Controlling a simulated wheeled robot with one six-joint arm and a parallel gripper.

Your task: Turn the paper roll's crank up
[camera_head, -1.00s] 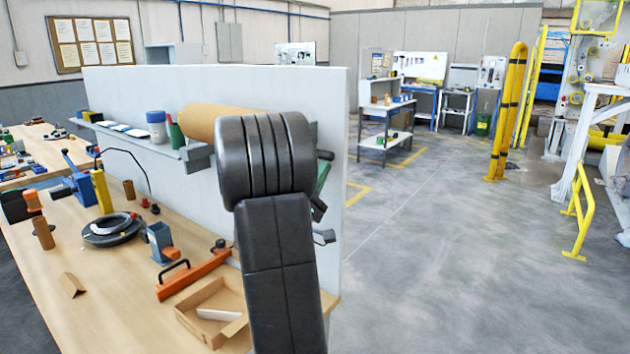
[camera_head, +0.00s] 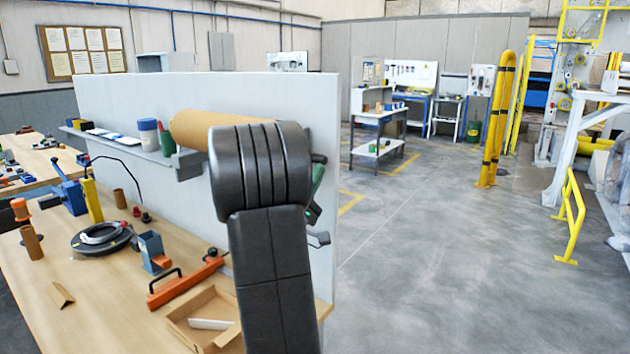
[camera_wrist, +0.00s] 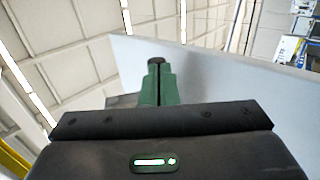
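The brown paper roll (camera_head: 195,128) lies along the shelf on the grey-white panel. Its right end is hidden behind my dark arm. A small black knob, which looks like the crank's handle (camera_head: 319,158), sticks out right of my arm near the panel's edge. My gripper (camera_head: 318,172) points up there, mostly hidden, with green fingers below the knob. In the wrist view the green fingers (camera_wrist: 160,82) are close together, with the black handle (camera_wrist: 156,61) at their tips. They look shut on it. The rest of the crank is hidden.
The panel (camera_head: 120,105) stands along the wooden workbench (camera_head: 100,300). The shelf (camera_head: 185,165) also holds a white-and-blue jar and a green bottle. An orange tool (camera_head: 185,283) and an open cardboard box (camera_head: 190,310) lie below. The floor right of the panel is clear.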

